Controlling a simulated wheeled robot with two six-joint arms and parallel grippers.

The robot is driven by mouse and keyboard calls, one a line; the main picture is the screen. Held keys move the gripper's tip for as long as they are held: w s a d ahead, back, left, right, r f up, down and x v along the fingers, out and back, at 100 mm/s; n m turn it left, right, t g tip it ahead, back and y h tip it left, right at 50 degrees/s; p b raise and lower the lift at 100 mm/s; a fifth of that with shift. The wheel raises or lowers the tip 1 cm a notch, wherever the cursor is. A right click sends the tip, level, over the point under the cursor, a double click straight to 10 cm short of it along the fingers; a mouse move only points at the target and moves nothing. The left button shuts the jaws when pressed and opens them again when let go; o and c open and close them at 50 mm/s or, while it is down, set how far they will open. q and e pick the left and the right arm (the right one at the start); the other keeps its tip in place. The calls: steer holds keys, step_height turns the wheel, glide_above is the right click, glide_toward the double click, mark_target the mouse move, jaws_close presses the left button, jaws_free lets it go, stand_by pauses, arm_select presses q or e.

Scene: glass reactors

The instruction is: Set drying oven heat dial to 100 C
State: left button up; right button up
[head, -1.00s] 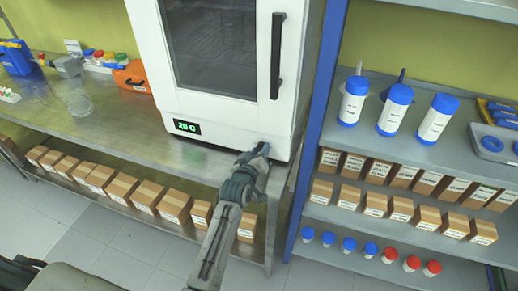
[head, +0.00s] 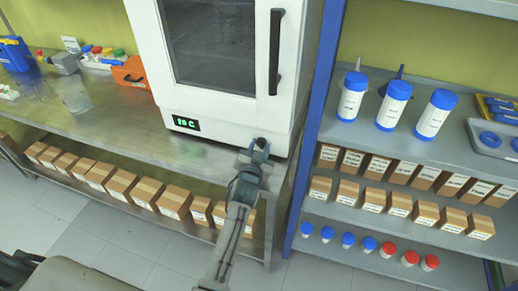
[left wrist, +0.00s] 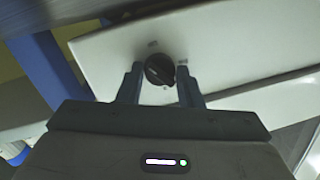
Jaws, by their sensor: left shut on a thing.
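The white drying oven (head: 222,108) stands on the metal bench with its door shut. Its green display (head: 186,123) shows a number ending in 0 C; the first digit is hard to read. The black heat dial (left wrist: 159,69) is on the lower front panel, between the fingers of my left gripper (left wrist: 160,82) in the left wrist view. In the head view my left gripper (head: 257,150) is at the oven's lower right front and hides the dial. It is shut on the dial. My right gripper is not in view.
The oven door's black handle (head: 276,52) is above my left gripper. A blue shelf post (head: 318,120) stands close on the right, beside shelves of bottles and boxes. Several cardboard boxes (head: 147,191) line the shelf under the bench. The bench front (head: 110,140) is clear.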

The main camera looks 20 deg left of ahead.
arm_select(q)
steer(key=m+b, duration=0.1)
steer(key=m, duration=0.2)
steer(key=shift+f, duration=0.15)
steer(key=shift+m+t+y+b, duration=0.35)
steer(key=shift+m+t+y, duration=0.05)
steer(key=shift+m, duration=1.5)
steer(key=o, duration=0.7)
steer(key=shift+c, duration=0.2)
